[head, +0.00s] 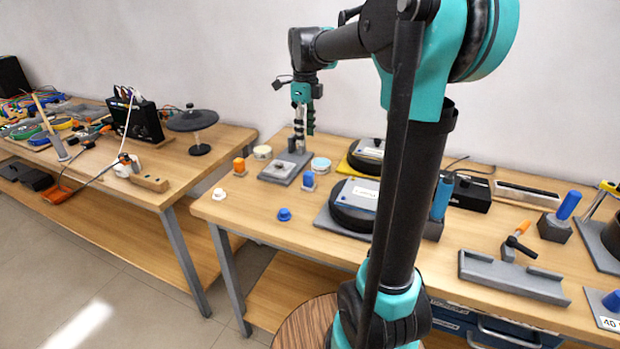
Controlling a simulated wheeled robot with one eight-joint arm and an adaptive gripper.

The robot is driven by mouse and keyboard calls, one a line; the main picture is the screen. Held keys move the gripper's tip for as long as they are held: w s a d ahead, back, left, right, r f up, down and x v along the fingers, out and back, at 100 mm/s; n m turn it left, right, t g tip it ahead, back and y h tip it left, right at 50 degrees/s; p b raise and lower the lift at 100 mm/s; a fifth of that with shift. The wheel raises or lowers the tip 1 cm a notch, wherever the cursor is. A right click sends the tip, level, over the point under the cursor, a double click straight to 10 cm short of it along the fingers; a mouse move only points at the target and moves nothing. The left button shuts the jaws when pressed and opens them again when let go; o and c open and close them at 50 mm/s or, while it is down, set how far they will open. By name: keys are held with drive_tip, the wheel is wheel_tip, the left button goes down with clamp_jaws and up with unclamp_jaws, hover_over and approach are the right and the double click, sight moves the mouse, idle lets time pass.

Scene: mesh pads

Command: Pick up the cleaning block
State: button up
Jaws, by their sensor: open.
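No item is clearly labelled as the cleaning block, and I cannot tell for sure which one it is. My gripper (305,112) hangs from my arm, pointing down over the back left of this bench, around the grey plate (280,170). It is open and appears empty. Its fingertips are small and overlap a grey upright behind or between them, so contact is unclear.
The bench (245,205) also holds a white knob (219,195), a blue knob (284,214), round tins, black discs on pads (353,203), and a grey channel (510,277). My arm hides the middle. Another bench (190,150) stands left, across a gap.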

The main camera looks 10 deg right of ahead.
sight(309, 173)
wheel_tip(309, 173, down, 10)
drive_tip(key=shift+f, duration=0.1)
drive_tip(key=f, duration=0.3)
drive_tip(key=d+f, duration=0.1)
drive_tip(key=shift+s+f, duration=0.15)
drive_tip(key=shift+s, duration=0.2)
drive_tip(key=shift+a+f, duration=0.1)
drive_tip(key=shift+f, duration=0.55)
drive_tip(key=shift+c, duration=0.2)
clamp_jaws()
drive_tip(key=shift+r, duration=0.1)
wheel_tip(309, 173, up, 20)
